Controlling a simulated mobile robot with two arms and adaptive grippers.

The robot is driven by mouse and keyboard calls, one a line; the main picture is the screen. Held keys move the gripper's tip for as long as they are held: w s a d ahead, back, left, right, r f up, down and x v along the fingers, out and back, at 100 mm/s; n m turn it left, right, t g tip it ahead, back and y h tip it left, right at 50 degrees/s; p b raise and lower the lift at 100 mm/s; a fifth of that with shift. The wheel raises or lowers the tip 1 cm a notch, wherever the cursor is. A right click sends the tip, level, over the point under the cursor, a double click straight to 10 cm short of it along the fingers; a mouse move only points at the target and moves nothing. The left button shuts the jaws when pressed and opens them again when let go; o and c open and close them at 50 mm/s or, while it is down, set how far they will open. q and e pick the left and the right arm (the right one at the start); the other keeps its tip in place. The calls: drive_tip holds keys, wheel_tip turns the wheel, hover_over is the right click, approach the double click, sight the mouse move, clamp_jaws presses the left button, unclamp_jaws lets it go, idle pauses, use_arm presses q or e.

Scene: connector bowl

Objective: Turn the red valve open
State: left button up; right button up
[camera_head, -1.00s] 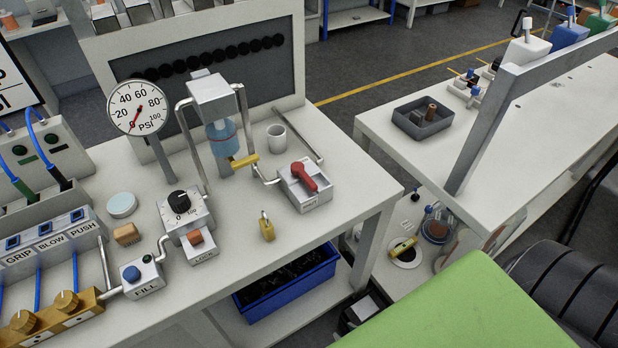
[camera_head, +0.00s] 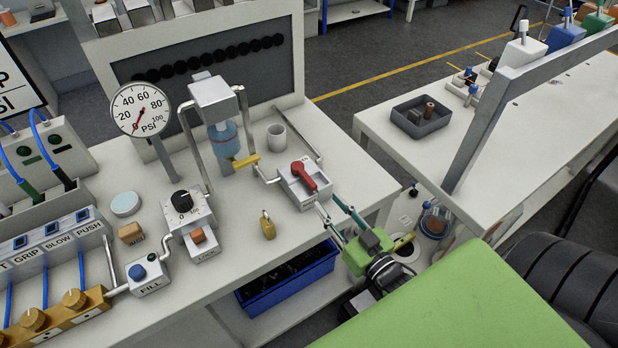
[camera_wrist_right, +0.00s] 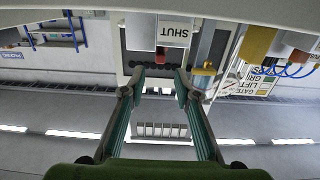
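The red valve (camera_head: 304,175) is a red lever on a white box (camera_head: 308,195) near the right edge of the workbench. My right gripper (camera_head: 328,203) is open and empty, just off the front right of that box, with its fingers pointing toward it. The fingertips look close to the box and apart from the red lever. In the right wrist view, the open fingers (camera_wrist_right: 159,75) show with a gap between them, and a box label reading SHUT (camera_wrist_right: 175,31) appears upside down beyond them. My left gripper is not in view.
A brass padlock (camera_head: 267,225) stands left of the valve box. A grey cup (camera_head: 277,137) and a pressure gauge (camera_head: 139,109) are behind and left. A blue crate (camera_head: 290,287) sits below the bench. A gap separates the bench from the right table (camera_head: 490,135).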

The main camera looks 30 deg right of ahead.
sight(315, 188)
drive_tip(key=w+p, duration=0.2)
drive_tip(key=w, duration=0.8)
drive_tip(key=shift+w+a, duration=0.15)
drive_tip(key=shift+a, duration=0.05)
clamp_jaws()
